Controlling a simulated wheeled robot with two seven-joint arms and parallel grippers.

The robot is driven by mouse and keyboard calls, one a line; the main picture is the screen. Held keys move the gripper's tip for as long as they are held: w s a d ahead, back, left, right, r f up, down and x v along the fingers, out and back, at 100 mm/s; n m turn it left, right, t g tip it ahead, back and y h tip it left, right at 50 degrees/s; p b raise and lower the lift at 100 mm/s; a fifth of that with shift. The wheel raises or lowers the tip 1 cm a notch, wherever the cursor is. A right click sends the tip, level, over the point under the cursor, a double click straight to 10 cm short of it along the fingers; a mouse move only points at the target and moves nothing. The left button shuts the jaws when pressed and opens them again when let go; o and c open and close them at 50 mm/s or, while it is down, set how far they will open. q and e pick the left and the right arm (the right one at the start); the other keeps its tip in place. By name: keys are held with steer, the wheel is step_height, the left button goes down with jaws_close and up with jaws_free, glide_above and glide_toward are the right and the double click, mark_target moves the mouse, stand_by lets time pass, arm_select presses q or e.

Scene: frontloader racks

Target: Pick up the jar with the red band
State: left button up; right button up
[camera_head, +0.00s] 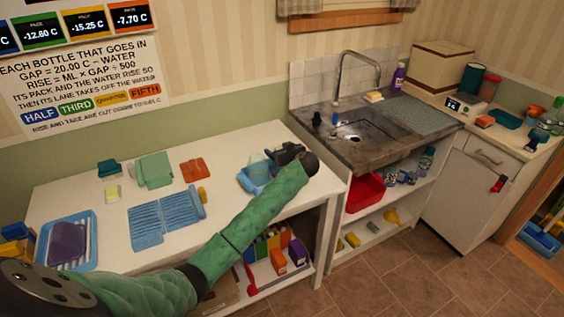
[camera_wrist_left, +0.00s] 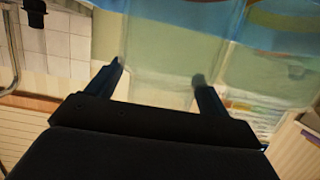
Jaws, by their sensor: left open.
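My left gripper (camera_head: 280,155) is at the right end of the white table, at the end of my green-sleeved arm. It is open beside a clear container (camera_head: 257,165) and a light blue tub (camera_head: 252,180), partly hidden by my arm. In the left wrist view, the open fingers (camera_wrist_left: 158,72) have a pale see-through, greenish surface (camera_wrist_left: 165,55) between and beyond them; I cannot tell whether they touch it. I cannot make out a red band on it. A canister with a red top (camera_head: 490,86) stands on the far right counter. My right gripper is not in view.
The white table (camera_head: 110,200) holds blue ribbed mats (camera_head: 168,217), a blue tray (camera_head: 67,240) with a purple item, and green and orange items. A sink (camera_head: 362,133) stands to the right. A red bin (camera_head: 365,192) sits below it.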

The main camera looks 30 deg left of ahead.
arm_select(q)
steer(key=shift+a, duration=0.1)
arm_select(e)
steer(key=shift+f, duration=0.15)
arm_select(q)
steer(key=c, duration=1.5)
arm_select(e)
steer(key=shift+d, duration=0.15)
arm_select(q)
steer(key=shift+r, duration=0.1)
steer(key=shift+c, duration=0.2)
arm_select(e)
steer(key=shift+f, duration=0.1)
